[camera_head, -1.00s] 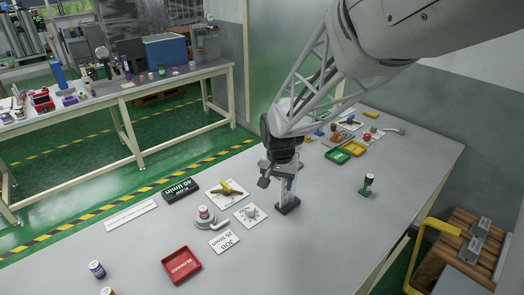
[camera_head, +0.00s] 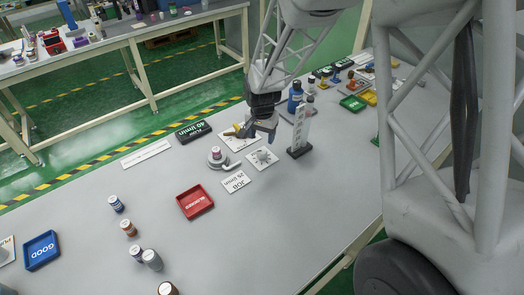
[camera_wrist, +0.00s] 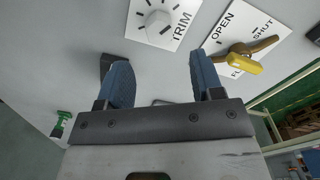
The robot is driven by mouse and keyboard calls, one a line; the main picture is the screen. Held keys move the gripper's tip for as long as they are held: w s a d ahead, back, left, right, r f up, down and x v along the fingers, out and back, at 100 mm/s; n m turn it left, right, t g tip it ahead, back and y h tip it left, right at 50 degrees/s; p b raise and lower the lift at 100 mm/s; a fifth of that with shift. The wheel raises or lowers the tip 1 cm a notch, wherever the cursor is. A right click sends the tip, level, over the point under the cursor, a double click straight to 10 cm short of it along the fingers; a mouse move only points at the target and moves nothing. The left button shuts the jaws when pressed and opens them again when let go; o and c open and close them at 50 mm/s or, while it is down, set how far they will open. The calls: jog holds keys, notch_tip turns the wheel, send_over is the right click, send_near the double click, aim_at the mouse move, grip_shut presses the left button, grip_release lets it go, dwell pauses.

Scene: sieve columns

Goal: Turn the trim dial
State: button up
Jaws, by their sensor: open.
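The trim dial (camera_head: 262,155) is a small pale knob on a white plate on the grey bench. In the wrist view the knob (camera_wrist: 157,21) sits near the top, with "TRIM" printed on its plate. My gripper (camera_head: 256,135) hangs over the bench just behind the dial, apart from it. In the wrist view my gripper (camera_wrist: 162,75) has its two blue fingers spread, with nothing between them. The dial lies beyond the fingertips.
A yellow valve handle on an "OPEN/SHUT" plate (camera_wrist: 240,60) lies beside the dial. A clear upright column (camera_head: 301,125) on a dark base stands to its right. A round base with a bottle (camera_head: 216,157) is to its left. A red tray (camera_head: 195,202) lies in front.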

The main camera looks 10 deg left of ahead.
aim_at(262, 151)
jog(key=shift+f, duration=3.9)
jog(key=shift+c, duration=0.4)
jog(key=c, duration=0.9)
jog(key=shift+o, duration=0.2)
